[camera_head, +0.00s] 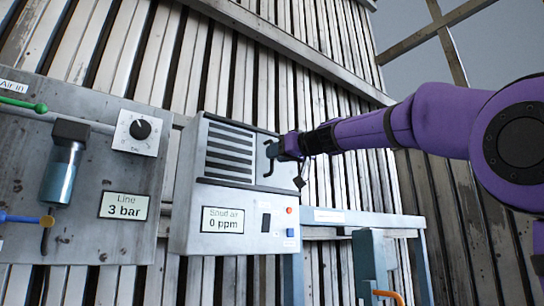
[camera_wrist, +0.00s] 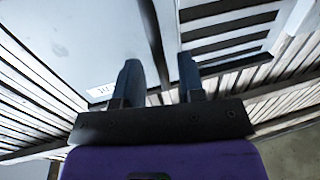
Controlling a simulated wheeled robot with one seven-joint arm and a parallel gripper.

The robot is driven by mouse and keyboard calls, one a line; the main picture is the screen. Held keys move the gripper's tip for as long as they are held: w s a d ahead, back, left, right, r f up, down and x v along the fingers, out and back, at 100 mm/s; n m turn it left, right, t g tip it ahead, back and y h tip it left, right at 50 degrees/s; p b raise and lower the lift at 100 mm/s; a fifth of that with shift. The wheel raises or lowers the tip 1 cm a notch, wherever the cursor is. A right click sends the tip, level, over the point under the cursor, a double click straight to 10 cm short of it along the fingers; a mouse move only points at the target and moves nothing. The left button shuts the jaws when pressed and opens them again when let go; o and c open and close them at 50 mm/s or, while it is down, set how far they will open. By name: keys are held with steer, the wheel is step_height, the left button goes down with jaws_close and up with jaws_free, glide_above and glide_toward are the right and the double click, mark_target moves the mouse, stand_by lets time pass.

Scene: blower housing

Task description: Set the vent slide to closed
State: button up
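The grey blower housing (camera_head: 183,200) stands on the slatted wall, with the vent (camera_head: 229,152) in its upper front. Dark horizontal slots show between the vent's light bars. The vent slots also show in the wrist view (camera_wrist: 232,32), at upper right. My gripper (camera_head: 270,150) is at the right edge of the vent, with its fingers towards the housing. In the wrist view my gripper (camera_wrist: 160,78) has its two fingers apart, with a dark vertical strip of the housing behind the gap. I cannot tell whether the fingers touch anything. I cannot make out the slide's handle.
Below the vent are a 0 ppm display (camera_head: 222,220), a black switch (camera_head: 266,222), an orange button (camera_head: 289,210) and a blue button (camera_head: 290,233). A panel at left carries a dial (camera_head: 139,130) and a 3 bar display (camera_head: 124,205). A rail (camera_head: 365,219) runs at lower right.

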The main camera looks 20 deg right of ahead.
steer(key=shift+x, duration=1.15)
